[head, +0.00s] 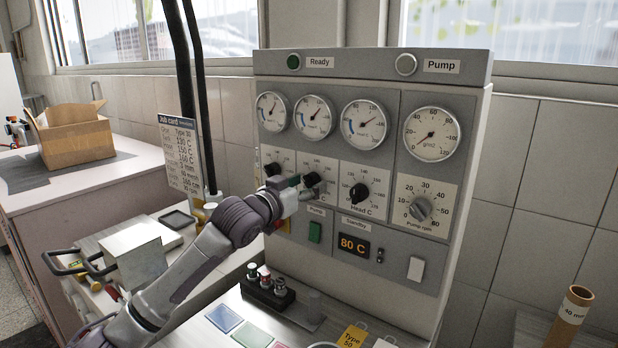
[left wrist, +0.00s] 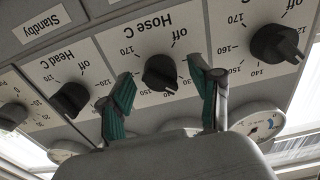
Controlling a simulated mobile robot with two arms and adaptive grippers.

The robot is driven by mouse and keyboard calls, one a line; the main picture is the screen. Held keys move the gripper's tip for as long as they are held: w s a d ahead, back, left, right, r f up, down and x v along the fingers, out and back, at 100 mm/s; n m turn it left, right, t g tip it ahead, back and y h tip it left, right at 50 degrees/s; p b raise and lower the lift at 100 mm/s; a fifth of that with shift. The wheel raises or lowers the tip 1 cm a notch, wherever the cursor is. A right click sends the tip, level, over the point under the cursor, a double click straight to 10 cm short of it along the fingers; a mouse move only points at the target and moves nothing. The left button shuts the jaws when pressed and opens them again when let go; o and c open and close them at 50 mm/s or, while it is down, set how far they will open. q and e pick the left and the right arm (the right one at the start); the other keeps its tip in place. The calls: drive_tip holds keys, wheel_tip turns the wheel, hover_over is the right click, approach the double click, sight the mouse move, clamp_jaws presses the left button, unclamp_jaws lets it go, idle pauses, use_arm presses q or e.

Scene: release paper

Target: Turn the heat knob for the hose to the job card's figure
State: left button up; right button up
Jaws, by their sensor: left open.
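The heat panel (head: 335,215) stands upright with a row of black knobs. In the left wrist view, which is upside down, the Hose C knob (left wrist: 160,72) lies between the two green-padded fingers of my left gripper (left wrist: 162,80). The fingers are open, with a gap on each side of the knob; I cannot tell its exact setting. In the head view my left gripper (head: 297,187) is at the panel, partly covering the hose dial; its knob (head: 312,179) shows beside it. The job card (head: 181,158) lists 130 C, 150 C and 160 C; its row names are blurred. My right gripper is out of view.
The Head C knob (head: 358,192) and the tank-side knob (head: 272,169) flank the hose knob closely. The pump rpm knob (head: 420,209) is further right. A display (head: 353,244) reads 80 C. Gauges (head: 363,124) sit above. A small black rack (head: 267,290) stands below.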

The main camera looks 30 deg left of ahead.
use_arm(q)
drive_tip(key=shift+w, duration=0.5)
drive_tip(key=shift+d, duration=0.1)
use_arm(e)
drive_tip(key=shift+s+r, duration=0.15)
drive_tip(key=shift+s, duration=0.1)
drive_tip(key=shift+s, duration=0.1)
use_arm(q)
drive_tip(key=c, duration=1.1)
drive_tip(key=shift+c, duration=0.2)
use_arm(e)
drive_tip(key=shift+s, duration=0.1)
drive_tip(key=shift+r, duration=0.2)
